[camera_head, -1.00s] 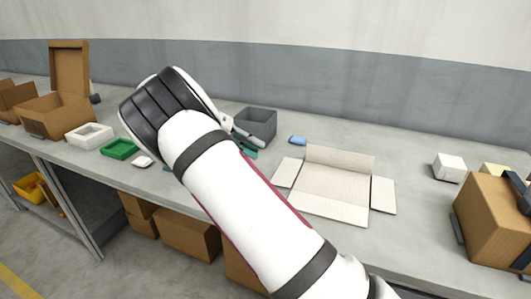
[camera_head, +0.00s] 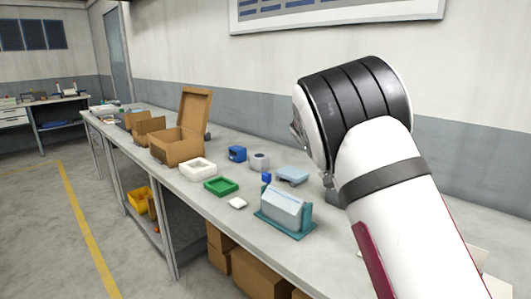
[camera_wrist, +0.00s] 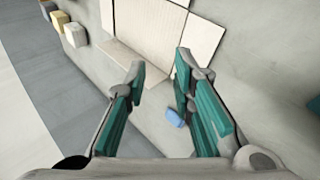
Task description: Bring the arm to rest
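My arm rises from the lower right of the head view, with its black-banded wrist high over the bench. My gripper is hidden behind the wrist in that view. In the wrist view my gripper (camera_wrist: 160,78) has its two teal fingers spread apart, with nothing between them.
Small boxes (camera_wrist: 75,35) show at the wrist view's upper left.

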